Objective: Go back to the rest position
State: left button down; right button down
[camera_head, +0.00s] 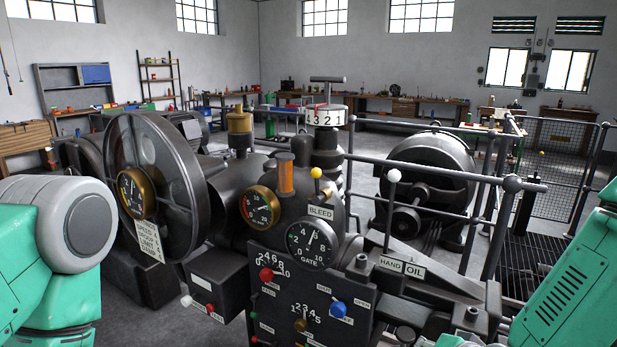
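My two arms show only as green and grey links at the left and right edges of the head view. Neither gripper is in the picture, so what they hold is hidden. Between the arms stands a dark machine with a large wheel (155,185) at its left. A black control panel (310,295) faces me, with a red knob (266,274) and a blue knob (338,309). Above it are a gauge marked GATE (310,244) and a brass-rimmed gauge (260,207). A yellow-tipped lever (316,173) stands by a BLEED label (320,212).
A white-knobbed lever (394,176) rises behind the HAND OIL labels (402,266). Grey railings (440,171) run behind the machine at the right, in front of a round dark dynamo (430,165). Workbenches (410,105) and shelves line the far walls. A white-tipped lever (187,301) sticks out at lower left.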

jog(key=s+d+f+n+g+h+b, duration=0.1)
jog(key=s+d+f+n+g+b, duration=0.1)
jog(key=s+f, duration=0.9)
jog(key=s+d+f+n+g+h+b, duration=0.1)
jog(key=s+d+f+n+g, duration=0.4)
jog(key=s+f, duration=0.6)
jog(key=s+n+g+b, duration=0.1)
jog(key=s+g, duration=0.1)
jog(key=s, duration=0.2)
jog(key=shift+s+f+b, duration=0.2)
jog(key=shift+s+b, duration=0.1)
jog(key=shift+b, duration=0.1)
jog(key=shift+d, duration=0.1)
jog(key=shift+s+d+r, duration=0.1)
jog(key=shift+s+r, duration=0.05)
jog(key=shift+s, duration=0.35)
